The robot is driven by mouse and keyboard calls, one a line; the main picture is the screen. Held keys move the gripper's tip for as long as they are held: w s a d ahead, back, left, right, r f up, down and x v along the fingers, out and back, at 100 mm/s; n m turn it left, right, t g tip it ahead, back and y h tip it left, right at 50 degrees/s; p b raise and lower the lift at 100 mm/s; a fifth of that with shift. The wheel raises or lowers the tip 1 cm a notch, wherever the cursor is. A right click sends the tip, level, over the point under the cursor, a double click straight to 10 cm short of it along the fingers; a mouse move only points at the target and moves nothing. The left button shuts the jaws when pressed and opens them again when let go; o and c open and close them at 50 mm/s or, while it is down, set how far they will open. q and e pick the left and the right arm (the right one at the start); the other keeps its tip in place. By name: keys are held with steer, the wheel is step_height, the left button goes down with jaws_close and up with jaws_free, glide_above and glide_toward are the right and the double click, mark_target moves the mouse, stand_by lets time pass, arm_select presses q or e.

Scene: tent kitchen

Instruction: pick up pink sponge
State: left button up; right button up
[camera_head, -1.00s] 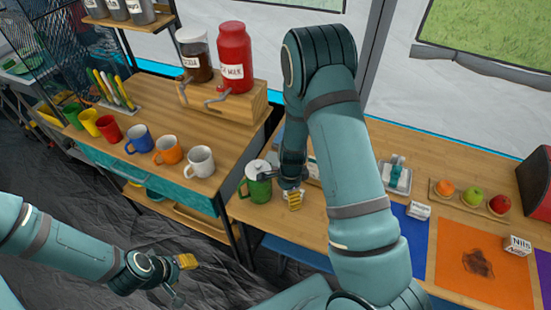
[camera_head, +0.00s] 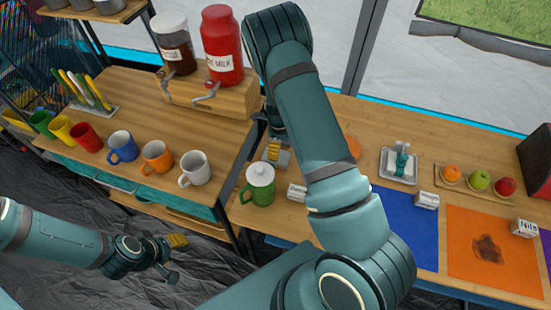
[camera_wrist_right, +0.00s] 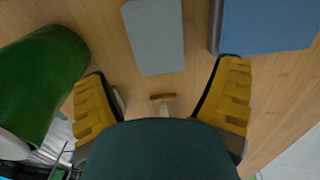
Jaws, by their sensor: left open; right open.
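I cannot make out a pink sponge in either view. My right gripper (camera_head: 275,149) is open and empty over the counter, just behind the lidded green jug (camera_head: 260,185). In the right wrist view its yellow fingertips (camera_wrist_right: 160,103) stand wide apart. A flat grey-blue block (camera_wrist_right: 155,35) lies beyond them, with a small brown T-shaped piece (camera_wrist_right: 163,98) between them. The green jug (camera_wrist_right: 40,85) is beside the left finger. My left gripper (camera_head: 173,256) is open and empty over the dark floor. My right arm hides part of the counter.
A blue block (camera_wrist_right: 268,25) lies at upper right in the wrist view. An orange rounded thing (camera_head: 354,147) is partly behind my right arm. A soap tray (camera_head: 384,166), fruit board (camera_head: 447,187) and blue mat (camera_head: 405,225) are to the right. Several mugs line the left counter.

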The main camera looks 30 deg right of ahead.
steer(key=f, duration=0.7)
steer(key=shift+s+f+b, duration=0.1)
steer(key=shift+s+b, duration=0.1)
steer(key=shift+b, duration=0.2)
steer(key=c, duration=0.6)
step_height(320, 180, up, 10)
steer(key=shift+r+p, duration=0.1)
steer(key=shift+p, duration=0.6)
steer(key=shift+c, duration=1.3)
